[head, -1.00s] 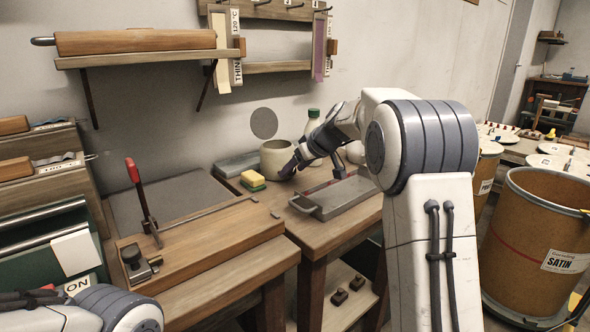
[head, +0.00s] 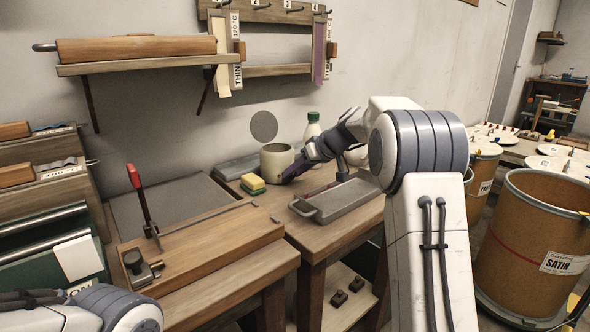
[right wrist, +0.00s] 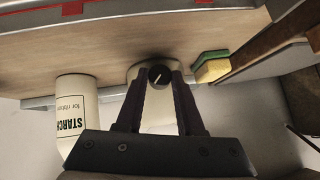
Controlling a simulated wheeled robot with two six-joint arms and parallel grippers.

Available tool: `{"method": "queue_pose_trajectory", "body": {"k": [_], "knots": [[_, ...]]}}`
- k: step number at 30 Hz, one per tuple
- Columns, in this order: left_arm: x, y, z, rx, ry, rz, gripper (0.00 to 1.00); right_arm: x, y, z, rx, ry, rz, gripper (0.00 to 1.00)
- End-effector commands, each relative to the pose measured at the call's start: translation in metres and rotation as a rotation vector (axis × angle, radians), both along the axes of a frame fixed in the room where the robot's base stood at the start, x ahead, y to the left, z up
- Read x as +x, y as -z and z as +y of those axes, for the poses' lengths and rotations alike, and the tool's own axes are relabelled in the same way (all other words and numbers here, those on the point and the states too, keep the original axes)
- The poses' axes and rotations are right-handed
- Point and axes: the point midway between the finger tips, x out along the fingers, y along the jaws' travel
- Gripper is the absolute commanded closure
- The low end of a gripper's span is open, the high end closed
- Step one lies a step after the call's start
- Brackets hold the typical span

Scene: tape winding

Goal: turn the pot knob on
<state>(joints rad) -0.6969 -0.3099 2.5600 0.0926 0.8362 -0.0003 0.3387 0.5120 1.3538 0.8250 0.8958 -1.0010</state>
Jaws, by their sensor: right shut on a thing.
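The cream pot (head: 275,161) stands near the back of the wooden side bench. Its body also shows behind the fingertips in the right wrist view (right wrist: 140,70). The pot knob (right wrist: 159,74) is dark and round with a pale pointer line, which is tilted. My right gripper (head: 287,177) reaches in from the right to the front of the pot. In the right wrist view its two dark fingers (right wrist: 159,82) close on the knob from both sides. The knob is too small and covered to make out in the head view. My left gripper is out of view.
A yellow and green sponge (head: 253,184) lies left of the pot. A starch bottle with a green cap (head: 312,128) stands behind to the right. A grey tray (head: 337,202) sits in front of the right arm. A board with a red-handled lever (head: 139,195) is left.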

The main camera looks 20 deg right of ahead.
Motion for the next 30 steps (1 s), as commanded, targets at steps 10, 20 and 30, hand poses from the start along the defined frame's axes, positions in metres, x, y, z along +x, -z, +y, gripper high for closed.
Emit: {"method": "queue_pose_trajectory", "body": {"k": [10, 20, 30], "knots": [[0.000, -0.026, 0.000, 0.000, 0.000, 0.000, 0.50, 0.002, 0.000, -0.007, 0.308, 0.003, 0.113, 1.00], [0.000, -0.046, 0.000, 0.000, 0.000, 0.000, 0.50, 0.003, 0.003, -0.009, 0.578, 0.003, 0.210, 1.00], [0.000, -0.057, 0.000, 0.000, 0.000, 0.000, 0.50, 0.004, 0.006, -0.010, 0.756, 0.002, 0.273, 1.00]]}}
